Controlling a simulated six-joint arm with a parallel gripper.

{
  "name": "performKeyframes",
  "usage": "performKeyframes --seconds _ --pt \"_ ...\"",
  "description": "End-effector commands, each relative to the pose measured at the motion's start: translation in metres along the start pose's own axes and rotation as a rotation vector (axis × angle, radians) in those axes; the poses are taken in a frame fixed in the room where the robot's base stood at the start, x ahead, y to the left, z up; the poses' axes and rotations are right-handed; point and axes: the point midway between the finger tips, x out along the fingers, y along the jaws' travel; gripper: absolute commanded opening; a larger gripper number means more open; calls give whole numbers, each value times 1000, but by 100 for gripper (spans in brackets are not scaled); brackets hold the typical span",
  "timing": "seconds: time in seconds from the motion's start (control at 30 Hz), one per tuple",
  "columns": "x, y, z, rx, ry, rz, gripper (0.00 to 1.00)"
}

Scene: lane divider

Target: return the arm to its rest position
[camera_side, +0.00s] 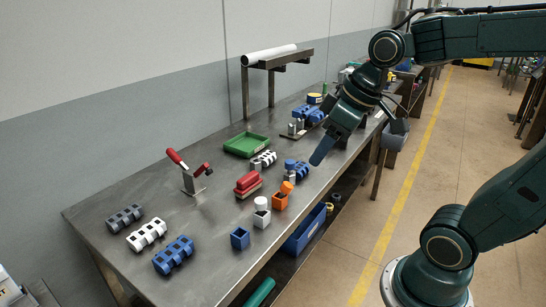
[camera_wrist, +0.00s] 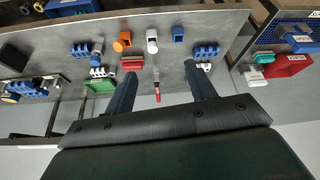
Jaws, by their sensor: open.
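My gripper (camera_side: 358,143) hangs from my dark green arm above the right edge of the grey metal table (camera_side: 110,260). Its two fingers are spread apart, with nothing seen between them. In the wrist view my gripper (camera_wrist: 160,70) also shows two separate fingers, with the table beyond them. On the table are a blue box (camera_side: 240,239), a white box (camera_side: 262,218) and an orange box (camera_side: 280,200). A white cylinder (camera_side: 261,203) shows at the white box and an orange cylinder (camera_side: 287,187) at the orange one; whether they sit inside is unclear.
Slotted blocks in grey (camera_side: 125,216), white (camera_side: 147,234) and blue (camera_side: 174,254) lie at the table's near end. A red-handled clamp (camera_side: 189,180) stands upright. Red blocks (camera_side: 248,183) and a green tray (camera_side: 246,144) lie mid-table. A blue bin (camera_side: 305,230) is below the edge.

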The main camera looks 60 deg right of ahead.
Motion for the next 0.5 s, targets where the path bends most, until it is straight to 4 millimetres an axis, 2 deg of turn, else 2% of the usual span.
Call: performKeyframes --seconds 0.1,0.3,0.5 --pt "-11 -14 20 41 16 20 55" --pt "-21 -25 49 117 37 42 55" --pt "-24 -28 65 159 47 50 55"
